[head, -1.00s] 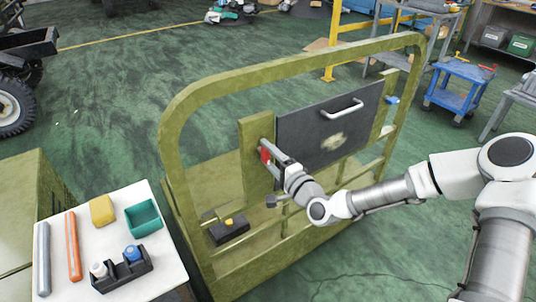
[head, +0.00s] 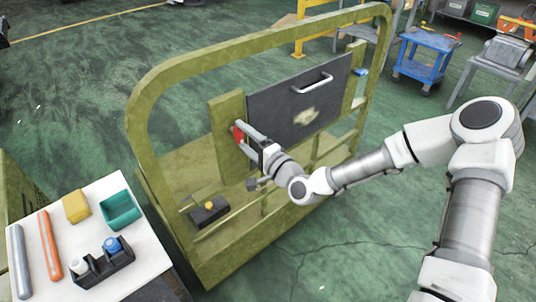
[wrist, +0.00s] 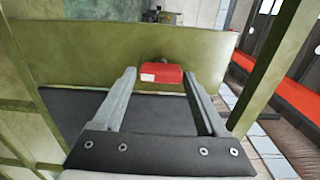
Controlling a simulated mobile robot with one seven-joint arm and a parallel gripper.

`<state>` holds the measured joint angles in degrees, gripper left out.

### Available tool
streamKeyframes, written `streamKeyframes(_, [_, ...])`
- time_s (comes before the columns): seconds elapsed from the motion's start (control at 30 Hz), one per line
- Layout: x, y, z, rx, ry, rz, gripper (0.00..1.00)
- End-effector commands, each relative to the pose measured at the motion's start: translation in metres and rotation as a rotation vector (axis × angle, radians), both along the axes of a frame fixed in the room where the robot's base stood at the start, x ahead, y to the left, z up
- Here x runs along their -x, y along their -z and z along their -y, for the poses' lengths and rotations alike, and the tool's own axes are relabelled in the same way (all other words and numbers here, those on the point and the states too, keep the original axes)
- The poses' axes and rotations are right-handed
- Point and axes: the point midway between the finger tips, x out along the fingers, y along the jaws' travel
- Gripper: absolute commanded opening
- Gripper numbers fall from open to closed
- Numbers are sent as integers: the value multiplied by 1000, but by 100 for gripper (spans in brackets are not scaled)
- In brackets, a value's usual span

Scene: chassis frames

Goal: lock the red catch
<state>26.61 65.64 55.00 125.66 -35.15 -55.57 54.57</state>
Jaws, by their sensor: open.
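The red catch (head: 238,135) is mounted on the green upright plate (head: 226,112), at the left side of the dark panel (head: 286,108). In the wrist view the red catch (wrist: 161,74) is a small red block with a white patch on its left end. My gripper (head: 238,131) is at the catch, with its fingers pointing at the plate. In the wrist view my gripper (wrist: 162,78) is open, one finger on each side of the catch, with gaps visible. Whether the fingertips touch the plate is not clear.
The green frame (head: 135,118) surrounds the panel, which has a pale handle (head: 312,83). A black box with a yellow knob (head: 208,213) sits low in the frame. A white table (head: 127,271) with tools stands at the left.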

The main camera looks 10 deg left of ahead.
Motion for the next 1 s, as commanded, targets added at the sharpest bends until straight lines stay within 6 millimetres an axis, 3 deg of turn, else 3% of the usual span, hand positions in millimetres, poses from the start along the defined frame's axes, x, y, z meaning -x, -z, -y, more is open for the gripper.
streamKeyframes(0.5, [76, -1, 91, 0, 4, -2, 75])
streamKeyframes(0.73, [97, -2, 114, 0, 2, -1, 75])
streamKeyframes(1.0, [103, -1, 120, -1, -1, 1, 75])
